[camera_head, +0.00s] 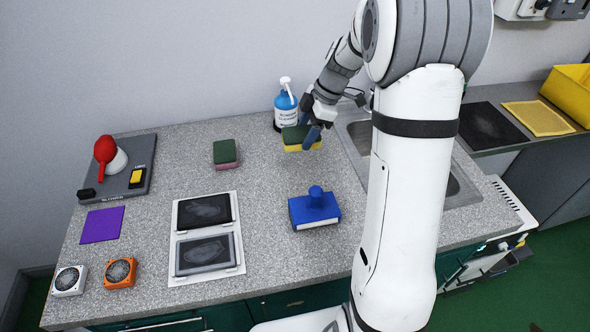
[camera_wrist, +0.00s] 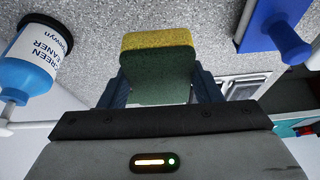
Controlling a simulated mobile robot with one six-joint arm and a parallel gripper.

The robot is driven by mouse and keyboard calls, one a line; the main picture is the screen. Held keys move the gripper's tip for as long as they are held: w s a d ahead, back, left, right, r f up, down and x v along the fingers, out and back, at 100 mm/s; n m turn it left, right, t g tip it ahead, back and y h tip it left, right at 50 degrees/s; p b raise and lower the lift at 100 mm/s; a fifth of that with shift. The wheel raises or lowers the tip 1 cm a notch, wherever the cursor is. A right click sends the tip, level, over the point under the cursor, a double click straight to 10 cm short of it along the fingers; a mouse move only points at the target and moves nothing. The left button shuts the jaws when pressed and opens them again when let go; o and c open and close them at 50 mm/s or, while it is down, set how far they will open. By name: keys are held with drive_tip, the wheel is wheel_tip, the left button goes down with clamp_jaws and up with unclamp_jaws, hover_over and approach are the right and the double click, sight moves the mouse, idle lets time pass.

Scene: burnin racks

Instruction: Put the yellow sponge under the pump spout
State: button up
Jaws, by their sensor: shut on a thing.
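The yellow sponge (camera_head: 302,143), with a dark green pad on top, is held between the fingers of my gripper (camera_head: 311,130). In the wrist view the sponge (camera_wrist: 158,65) fills the space between the two blue fingers (camera_wrist: 160,92). The pump bottle (camera_head: 286,107) is blue and white with a white spout on top. It stands at the back of the counter, just behind and left of the sponge. In the wrist view the bottle (camera_wrist: 32,60) lies to the left of the sponge, apart from it. I cannot tell whether the sponge touches the counter.
A red-and-green sponge (camera_head: 225,153) lies left on the counter. A blue block with a knob (camera_head: 315,209) stands in front. A white tray with two dark panels (camera_head: 240,250) lies front left. A sink (camera_head: 358,131) is right, partly behind my arm.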

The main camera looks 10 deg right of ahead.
drive_tip(key=shift+a+f+n, duration=0.15)
drive_tip(key=shift+f+n, duration=0.05)
drive_tip(key=shift+n, duration=0.1)
drive_tip(key=p, duration=0.2)
approach(299, 169)
drive_tip(key=x, duration=0.5)
drive_tip(key=shift+a, duration=0.25)
drive_tip(key=shift+f, duration=0.3)
drive_tip(key=shift+b, duration=0.35)
drive_tip(key=shift+f, duration=0.2)
drive_tip(key=o, duration=0.9)
drive_tip(key=shift+r, duration=0.1)
drive_tip(key=shift+o, duration=0.2)
